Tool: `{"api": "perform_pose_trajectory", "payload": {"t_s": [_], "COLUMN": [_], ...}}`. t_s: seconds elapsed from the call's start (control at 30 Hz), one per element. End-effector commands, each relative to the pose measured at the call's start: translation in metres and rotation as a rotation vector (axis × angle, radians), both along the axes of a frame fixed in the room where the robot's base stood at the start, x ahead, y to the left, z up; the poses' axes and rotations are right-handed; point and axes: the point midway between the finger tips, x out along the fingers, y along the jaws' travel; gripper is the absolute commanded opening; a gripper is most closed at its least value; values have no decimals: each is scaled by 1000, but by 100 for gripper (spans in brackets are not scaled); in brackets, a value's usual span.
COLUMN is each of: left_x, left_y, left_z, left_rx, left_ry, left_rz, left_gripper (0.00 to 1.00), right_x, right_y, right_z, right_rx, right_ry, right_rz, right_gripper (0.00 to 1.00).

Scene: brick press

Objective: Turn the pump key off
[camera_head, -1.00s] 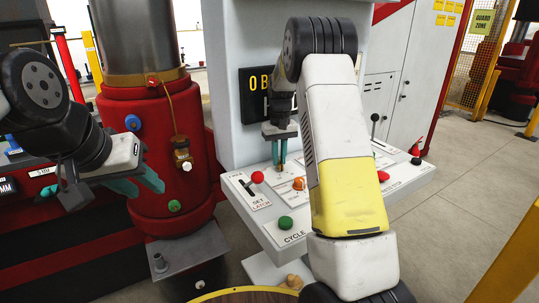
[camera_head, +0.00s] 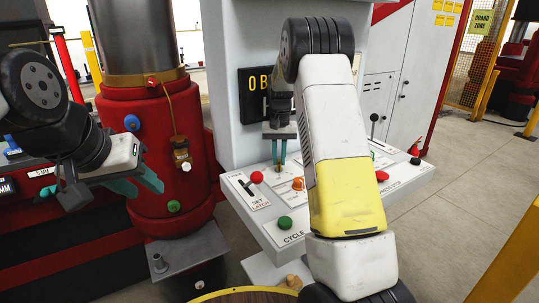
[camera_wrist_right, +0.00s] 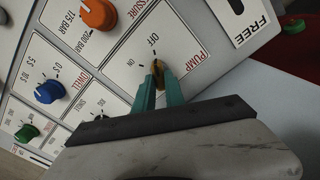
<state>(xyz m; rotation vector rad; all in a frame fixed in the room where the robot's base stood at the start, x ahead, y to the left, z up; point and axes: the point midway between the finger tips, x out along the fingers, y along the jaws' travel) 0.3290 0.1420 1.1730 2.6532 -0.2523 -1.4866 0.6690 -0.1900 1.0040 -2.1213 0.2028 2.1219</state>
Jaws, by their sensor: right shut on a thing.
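The pump key (camera_wrist_right: 159,70) is a small brass piece on the white panel tile marked PUMP, with ON and OFF labels beside it. My right gripper (camera_wrist_right: 158,76) is shut on the key, with a teal finger on each side. The fingers hide much of the key, so I cannot tell its exact angle. In the head view my right gripper (camera_head: 279,160) reaches down to the sloped control panel (camera_head: 262,226); the key is too small to make out there. My left gripper (camera_head: 138,184) is open and empty in front of the red cylinder.
An orange knob (camera_wrist_right: 98,13), a blue knob (camera_wrist_right: 49,91) and a green knob (camera_wrist_right: 27,133) sit near the key. The panel also has a red button (camera_head: 257,177) and a green button (camera_head: 285,223). The red cylinder (camera_head: 150,150) stands left.

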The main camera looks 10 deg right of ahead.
Motion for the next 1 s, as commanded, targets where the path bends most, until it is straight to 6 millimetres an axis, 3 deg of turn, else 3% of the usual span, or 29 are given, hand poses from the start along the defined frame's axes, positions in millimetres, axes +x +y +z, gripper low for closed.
{"api": "perform_pose_trajectory", "payload": {"t_s": [0.07,0.1,0.2,0.57,1.0], "left_x": [0,0,0,0,0], "left_y": [0,0,0,0,0], "left_z": [0,0,0,0,0], "left_rx": [0,0,0,0,0], "left_ry": [0,0,0,0,0], "left_rz": [0,0,0,0,0], "left_gripper": [36,36,36,36,36], "right_x": [0,0,0,0,1], "right_y": [0,0,0,0,0], "right_z": [0,0,0,4,69], "right_rx": [1,1,1,1,1], "right_ry": [0,0,0,-2,-2], "right_rz": [-2,-2,-2,0,0], "right_gripper": [0,18,36,36,36]}}
